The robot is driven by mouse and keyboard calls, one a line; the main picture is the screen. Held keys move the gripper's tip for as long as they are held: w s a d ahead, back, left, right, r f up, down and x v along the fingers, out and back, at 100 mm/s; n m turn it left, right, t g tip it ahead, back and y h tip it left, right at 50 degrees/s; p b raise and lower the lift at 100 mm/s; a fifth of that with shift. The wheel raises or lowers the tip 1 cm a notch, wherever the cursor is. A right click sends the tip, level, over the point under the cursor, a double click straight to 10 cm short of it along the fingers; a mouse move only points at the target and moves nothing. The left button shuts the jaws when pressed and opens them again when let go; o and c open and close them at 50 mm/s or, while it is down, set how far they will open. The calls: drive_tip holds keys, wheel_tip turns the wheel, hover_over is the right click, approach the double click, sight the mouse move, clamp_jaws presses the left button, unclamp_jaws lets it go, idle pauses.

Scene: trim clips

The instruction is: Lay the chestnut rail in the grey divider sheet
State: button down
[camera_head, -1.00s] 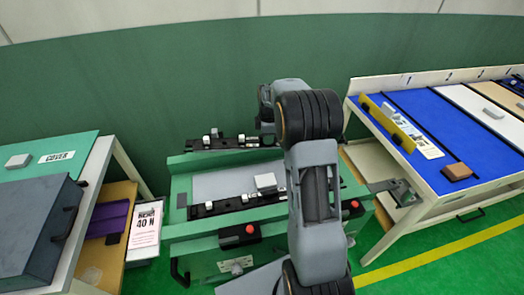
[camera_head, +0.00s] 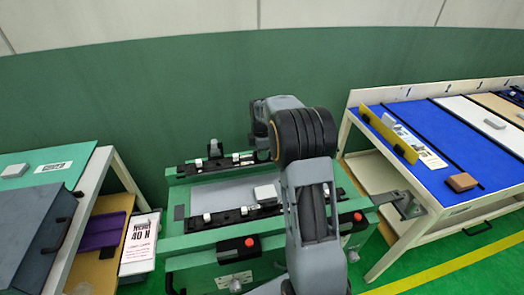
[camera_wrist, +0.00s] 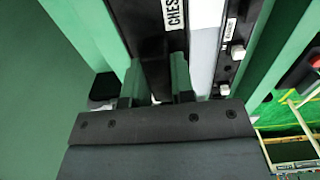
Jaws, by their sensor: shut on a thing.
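The chestnut rail is a long dark bar with pale clip blocks; it shows in the head view (camera_head: 196,167) along the back edge of the green fixture. In the wrist view the rail (camera_wrist: 150,32) carries a white label starting "CHES". My gripper (camera_wrist: 156,90) is shut on the rail, with one finger on each side. In the head view the gripper is hidden behind my arm. The grey divider sheet (camera_head: 218,193) lies flat on the fixture, just in front of the held rail; it shows in the wrist view (camera_wrist: 203,45). I cannot tell whether the rail touches the fixture.
A second dark rail (camera_head: 234,214) with white clips lies along the sheet's front side, with a pale block (camera_head: 265,193) near it. Red buttons (camera_head: 249,242) sit on the fixture's front. A blue-topped table (camera_head: 430,130) stands right, a grey box (camera_head: 35,235) left.

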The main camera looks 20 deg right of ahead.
drive_tip(key=shift+f+b, duration=3.05)
drive_tip(key=shift+f, duration=2.75)
drive_tip(key=c, duration=0.9)
unclamp_jaws()
wheel_tip(320, 180, up, 14)
drive_tip(key=shift+f+p, duration=0.1)
drive_tip(key=shift+p, duration=1.15)
drive_tip(key=shift+m, duration=0.3)
